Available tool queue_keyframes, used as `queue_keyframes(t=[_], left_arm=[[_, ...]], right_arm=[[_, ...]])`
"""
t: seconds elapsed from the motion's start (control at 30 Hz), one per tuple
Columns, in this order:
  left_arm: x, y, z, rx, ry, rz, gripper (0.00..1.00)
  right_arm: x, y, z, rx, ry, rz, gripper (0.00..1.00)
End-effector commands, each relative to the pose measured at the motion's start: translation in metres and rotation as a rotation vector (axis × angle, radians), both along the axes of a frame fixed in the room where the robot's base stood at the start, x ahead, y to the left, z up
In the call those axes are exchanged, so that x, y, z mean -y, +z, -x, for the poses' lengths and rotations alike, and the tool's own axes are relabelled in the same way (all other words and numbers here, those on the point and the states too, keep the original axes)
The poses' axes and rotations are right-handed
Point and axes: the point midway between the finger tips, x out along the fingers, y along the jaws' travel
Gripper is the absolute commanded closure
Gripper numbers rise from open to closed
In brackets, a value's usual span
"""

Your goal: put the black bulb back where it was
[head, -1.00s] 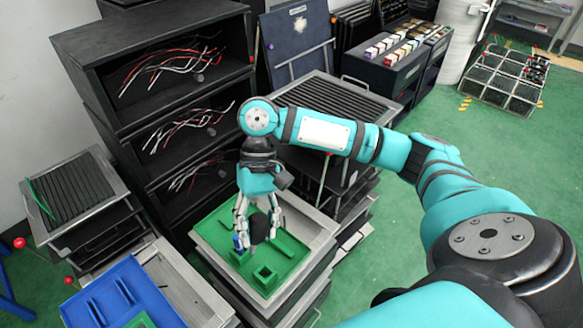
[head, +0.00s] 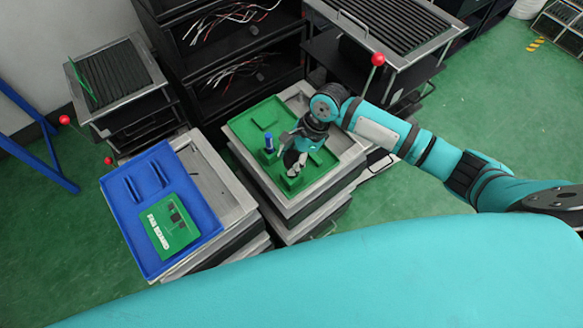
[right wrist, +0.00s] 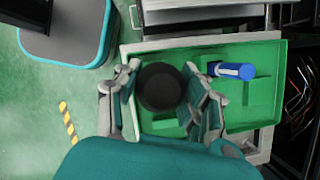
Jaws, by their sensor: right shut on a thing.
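The black bulb (right wrist: 160,86) shows as a dark round shape between the fingers of my right gripper (right wrist: 163,100) in the right wrist view. In the head view my right gripper (head: 296,160) points down over the green tray (head: 240,126), shut on the bulb, which its fingers largely hide there. A small square green socket (head: 291,181) stands in the tray just in front of the fingers. I cannot tell whether the bulb touches the tray. My left gripper is not in view.
A blue tray (head: 125,222) with a green board (head: 170,226) lies to the left. Dark shelves with wires stand behind.

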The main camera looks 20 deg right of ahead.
Motion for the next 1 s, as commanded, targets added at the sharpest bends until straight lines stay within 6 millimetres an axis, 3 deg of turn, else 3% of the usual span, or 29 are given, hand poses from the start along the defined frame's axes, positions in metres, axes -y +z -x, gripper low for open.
queue_keyframes(t=[0.37, 0.7, 0.73, 0.8, 0.9, 1.0], left_arm=[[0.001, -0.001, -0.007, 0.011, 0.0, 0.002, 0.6], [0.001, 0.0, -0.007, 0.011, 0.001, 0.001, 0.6], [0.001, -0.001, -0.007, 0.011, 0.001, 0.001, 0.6], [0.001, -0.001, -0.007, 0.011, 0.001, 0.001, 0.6], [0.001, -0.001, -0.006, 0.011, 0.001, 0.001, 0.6], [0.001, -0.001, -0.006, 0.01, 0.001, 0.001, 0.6]], right_arm=[[0.0, -0.041, 0.001, -0.001, 0.001, 0.0, 0.72], [0.0, -0.044, 0.0, 0.001, 0.002, -0.001, 0.72], [0.0, -0.045, 0.0, 0.001, 0.002, -0.001, 0.57], [0.0, -0.044, 0.0, 0.001, 0.003, -0.001, 0.47], [0.0, -0.044, 0.0, 0.001, 0.003, -0.001, 0.36], [0.0, -0.044, 0.0, 0.001, 0.003, -0.001, 0.36]])
